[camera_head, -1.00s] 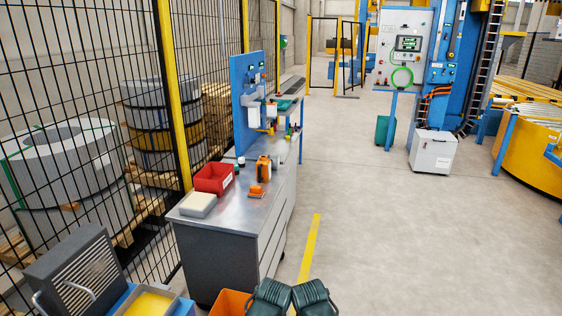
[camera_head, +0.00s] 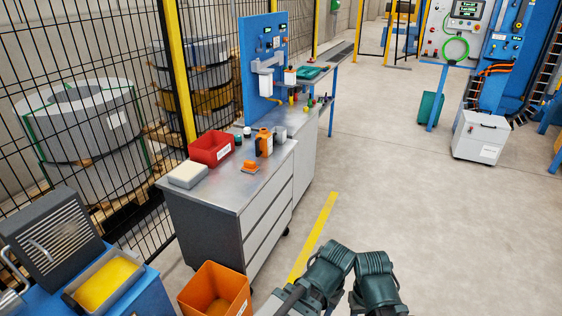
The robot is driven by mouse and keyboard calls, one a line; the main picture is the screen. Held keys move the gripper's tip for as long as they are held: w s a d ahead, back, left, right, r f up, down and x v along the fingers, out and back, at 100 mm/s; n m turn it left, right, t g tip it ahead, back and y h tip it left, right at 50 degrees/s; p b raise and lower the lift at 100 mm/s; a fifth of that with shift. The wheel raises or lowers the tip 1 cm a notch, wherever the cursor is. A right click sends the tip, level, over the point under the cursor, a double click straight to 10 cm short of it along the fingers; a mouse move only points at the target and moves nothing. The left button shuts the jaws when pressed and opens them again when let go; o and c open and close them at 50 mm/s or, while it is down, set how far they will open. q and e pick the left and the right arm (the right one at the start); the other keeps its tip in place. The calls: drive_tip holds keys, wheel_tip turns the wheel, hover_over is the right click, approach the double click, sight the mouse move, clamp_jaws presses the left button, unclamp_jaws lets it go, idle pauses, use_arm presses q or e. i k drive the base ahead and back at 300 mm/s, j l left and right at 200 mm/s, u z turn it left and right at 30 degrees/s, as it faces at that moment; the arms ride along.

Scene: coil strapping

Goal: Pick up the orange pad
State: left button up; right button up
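The small orange pad (camera_head: 250,167) lies on the grey metal top of the workbench (camera_head: 220,188), near its right edge. It has a narrower raised part on top. Two dark green, ribbed parts of my own arms show at the bottom of the head view, well in front of and to the right of the bench. No gripper fingers can be made out in the view. Nothing of mine touches the pad.
Around the pad stand an orange container (camera_head: 264,143), a red bin (camera_head: 210,148) and a pale block (camera_head: 187,174). An orange bin (camera_head: 215,290) and a blue unit with a yellow-filled tray (camera_head: 105,285) stand in front. The floor (camera_head: 420,210) right of the bench is clear.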

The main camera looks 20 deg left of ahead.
sight(251, 167)
drive_tip(key=i+l, duration=0.15)
drive_tip(key=i, duration=0.4)
drive_tip(key=i+l+z, duration=0.1)
drive_tip(key=i, duration=0.45)
drive_tip(key=i+l, duration=0.15)
drive_tip(key=i, duration=0.35)
drive_tip(key=i+u, duration=0.35)
drive_tip(key=i, duration=0.15)
drive_tip(key=i+l+u, duration=0.3)
drive_tip(key=i, duration=0.15)
drive_tip(key=i+u, duration=0.25)
drive_tip(key=u, duration=0.2)
drive_tip(key=i+l+u, duration=0.15)
drive_tip(key=u, duration=0.25)
drive_tip(key=i+l+u, duration=0.2)
drive_tip(key=i+u, duration=0.25)
drive_tip(key=l+u, duration=0.4)
drive_tip(key=i+j, duration=0.1)
